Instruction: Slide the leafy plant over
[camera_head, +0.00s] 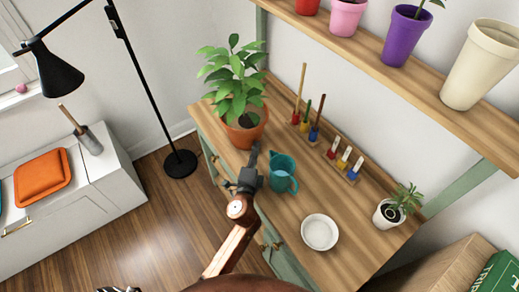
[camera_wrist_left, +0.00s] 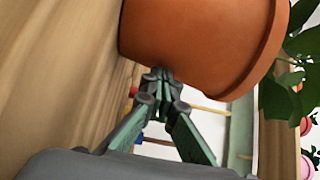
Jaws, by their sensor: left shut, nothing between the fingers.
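The leafy plant (camera_head: 237,88) stands upright in a terracotta pot (camera_head: 243,131) at the far left end of the wooden table. My left gripper (camera_head: 254,150) is shut and empty, low over the tabletop at the pot's near side. In the left wrist view the pot (camera_wrist_left: 200,35) fills the top, and the shut fingertips (camera_wrist_left: 160,78) are right at its lower wall; I cannot tell whether they touch it. Some leaves (camera_wrist_left: 295,80) show at the right edge there. My right gripper is not in view.
A teal jug (camera_head: 283,174) stands close to the right of my left gripper. The table (camera_head: 275,218) also holds a white bowl (camera_head: 319,232), a small potted plant (camera_head: 391,209) and colored paint tools (camera_head: 344,160). A shelf (camera_head: 385,75) with pots runs above.

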